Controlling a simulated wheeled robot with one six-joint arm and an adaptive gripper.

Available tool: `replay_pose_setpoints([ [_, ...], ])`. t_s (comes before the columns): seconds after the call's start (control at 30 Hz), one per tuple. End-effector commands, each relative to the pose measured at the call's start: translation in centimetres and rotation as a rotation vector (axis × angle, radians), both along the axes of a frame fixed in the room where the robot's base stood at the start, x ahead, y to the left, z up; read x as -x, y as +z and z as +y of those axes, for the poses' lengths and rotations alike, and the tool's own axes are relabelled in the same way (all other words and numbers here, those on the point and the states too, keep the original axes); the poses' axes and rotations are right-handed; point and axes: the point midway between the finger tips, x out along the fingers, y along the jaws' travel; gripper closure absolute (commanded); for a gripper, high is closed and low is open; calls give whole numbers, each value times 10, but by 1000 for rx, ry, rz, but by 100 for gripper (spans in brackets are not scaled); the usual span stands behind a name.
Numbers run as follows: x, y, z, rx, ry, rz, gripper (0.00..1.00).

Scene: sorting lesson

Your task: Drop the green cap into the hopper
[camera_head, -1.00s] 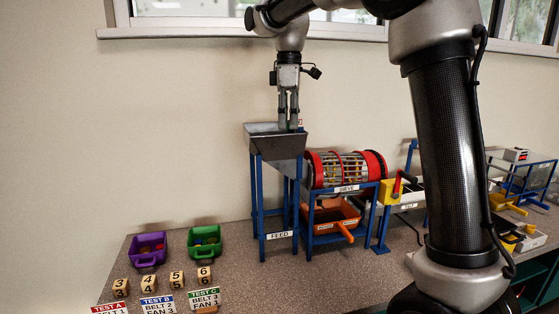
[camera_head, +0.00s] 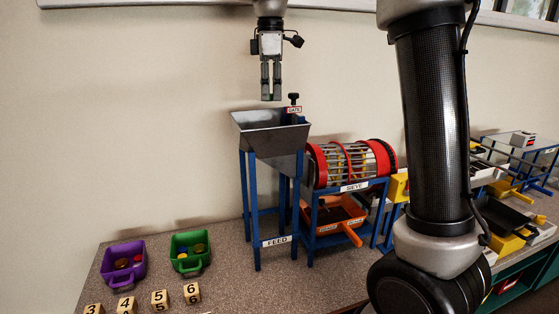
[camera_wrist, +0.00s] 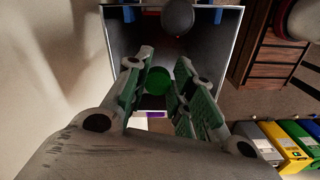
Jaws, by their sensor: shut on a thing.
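The green cap (camera_wrist: 158,80) shows as a green disc between my fingertips in the wrist view. My gripper (camera_head: 271,97) points straight down, shut on the cap, just above the hopper's open top in the head view. The cap is too small to make out there. The hopper (camera_head: 268,141) is a grey metal funnel on a blue stand labelled FEED. In the wrist view its walls (camera_wrist: 228,45) surround the view of the fingers and cap.
A black knob with a GATE label (camera_head: 294,104) stands at the hopper's back right. The red-ringed sieve drum (camera_head: 348,163) is right of it, above an orange tray (camera_head: 335,222). Purple (camera_head: 124,263) and green (camera_head: 190,252) bins holding small discs sit at left.

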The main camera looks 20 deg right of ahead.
Motion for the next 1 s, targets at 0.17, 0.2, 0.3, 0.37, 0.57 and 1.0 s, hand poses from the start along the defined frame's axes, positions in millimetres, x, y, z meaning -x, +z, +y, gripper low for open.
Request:
replay_pose_setpoints([
  [0.17, 0, -23, 0, 1, 0, 1, 82],
  [0.2, 0, -27, 0, 0, 0, 2, 82],
  [0.3, 0, -35, 0, 1, 0, 1, 82],
  [0.37, 0, -38, 0, 0, 0, 0, 82],
  [0.57, 0, -41, 0, 0, 0, 0, 82],
  [1.0, 0, -41, 0, 0, 0, 0, 51],
])
